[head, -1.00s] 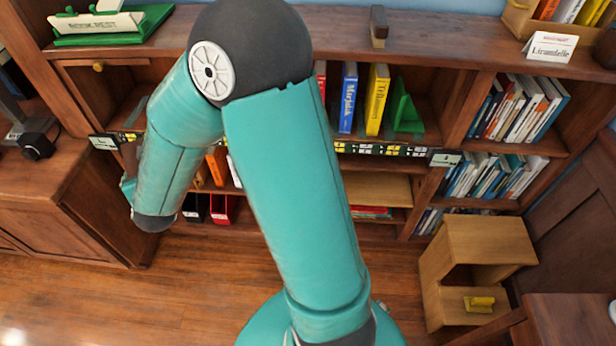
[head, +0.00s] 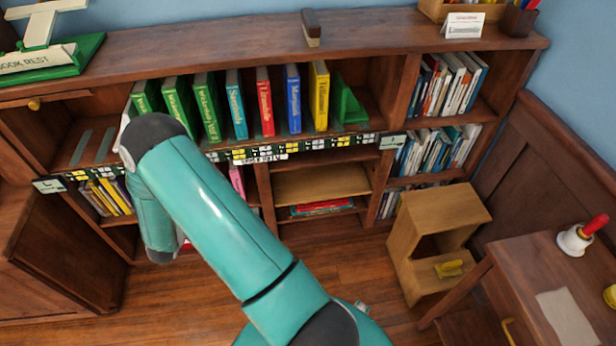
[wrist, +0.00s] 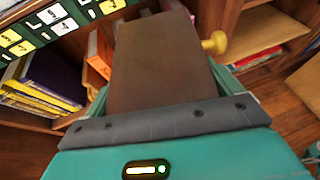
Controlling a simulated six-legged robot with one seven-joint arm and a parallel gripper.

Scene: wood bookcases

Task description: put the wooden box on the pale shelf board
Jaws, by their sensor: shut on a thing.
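In the wrist view my gripper (wrist: 165,88) is shut on a brown wooden box (wrist: 160,62) with a round brass-yellow knob on its right side. The box hides most of the fingers. In the head view my arm hides the gripper and the held box. The pale shelf board (head: 322,184) spans the middle lower bay of the bookcase in the head view, with bare surface on top. It also shows at the upper right of the wrist view (wrist: 262,35), to the right of the held box and apart from it.
A row of upright books (head: 238,104) and a green bookend (head: 348,104) stand on the shelf above. A red-and-teal stack (head: 322,207) lies under the board. A light wooden stool (head: 442,215) stands to the right. Purple-and-yellow books (wrist: 45,88) are left of my gripper.

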